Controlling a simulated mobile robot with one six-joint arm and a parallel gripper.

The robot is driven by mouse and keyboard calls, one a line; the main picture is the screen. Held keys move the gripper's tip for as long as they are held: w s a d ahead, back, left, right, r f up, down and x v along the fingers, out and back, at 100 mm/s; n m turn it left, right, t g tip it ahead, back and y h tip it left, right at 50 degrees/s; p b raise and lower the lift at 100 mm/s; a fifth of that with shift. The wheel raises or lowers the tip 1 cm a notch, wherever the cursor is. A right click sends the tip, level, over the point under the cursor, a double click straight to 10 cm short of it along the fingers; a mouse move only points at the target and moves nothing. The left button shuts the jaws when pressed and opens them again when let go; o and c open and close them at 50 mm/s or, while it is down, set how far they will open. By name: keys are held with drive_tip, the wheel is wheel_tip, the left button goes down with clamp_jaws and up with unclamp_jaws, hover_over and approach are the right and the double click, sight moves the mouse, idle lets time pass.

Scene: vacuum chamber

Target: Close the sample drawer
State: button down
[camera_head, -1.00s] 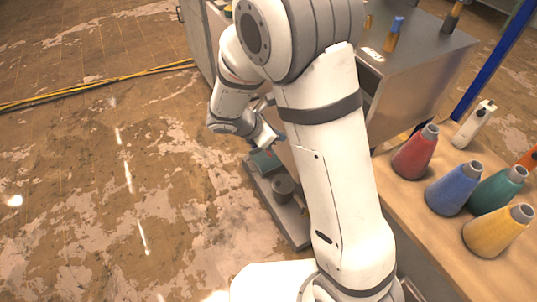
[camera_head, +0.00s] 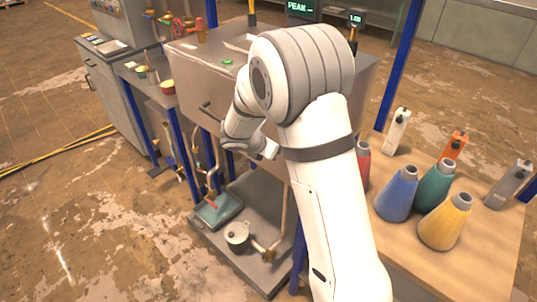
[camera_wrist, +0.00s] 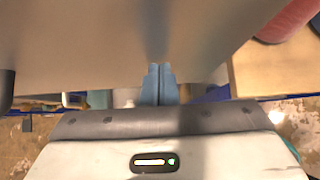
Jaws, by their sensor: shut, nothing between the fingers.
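A grey metal cabinet (camera_head: 191,66) stands on blue legs in the head view, with a black bar handle (camera_head: 210,113) on its front. I take this handled front to be the sample drawer; how far out it stands I cannot tell. My gripper (camera_wrist: 159,72) is shut and empty in the wrist view. Its blue-grey fingertips point at a broad smooth grey panel (camera_wrist: 90,45) that fills the upper view, touching or very close. A dark rounded part (camera_wrist: 6,90) shows at the left edge, perhaps the handle. In the head view my arm hides part of the cabinet front.
A wooden table (camera_head: 490,245) at right holds several coloured cones, such as a blue one (camera_head: 397,193). A pump assembly (camera_head: 238,236) sits on a low grey shelf below the cabinet. A bench (camera_head: 105,75) stands at left. The floor at front left is clear.

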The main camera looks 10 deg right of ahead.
drive_tip(key=shift+w+d+r, duration=0.15)
drive_tip(key=shift+w+r, duration=0.05)
drive_tip(key=shift+w, duration=0.05)
drive_tip(key=s+a+r, duration=0.6)
drive_tip(key=s+a, duration=0.1)
drive_tip(key=a, duration=0.1)
drive_tip(key=shift+s+a+r+b, duration=0.3)
drive_tip(key=shift+s+a+b, duration=0.05)
drive_tip(key=s+d+r+m+g+y, duration=0.2)
drive_tip(key=s+d+r+m+g, duration=0.15)
drive_tip(key=s+d+m, duration=0.75)
drive_tip(key=s+d+r+m+y, duration=0.2)
drive_tip(key=s+m+y, duration=0.2)
drive_tip(key=s+m, duration=0.9)
drive_tip(key=shift+d+r+m+y, duration=0.15)
drive_tip(key=shift+d+m+y, duration=0.25)
drive_tip(key=shift+m, duration=0.7)
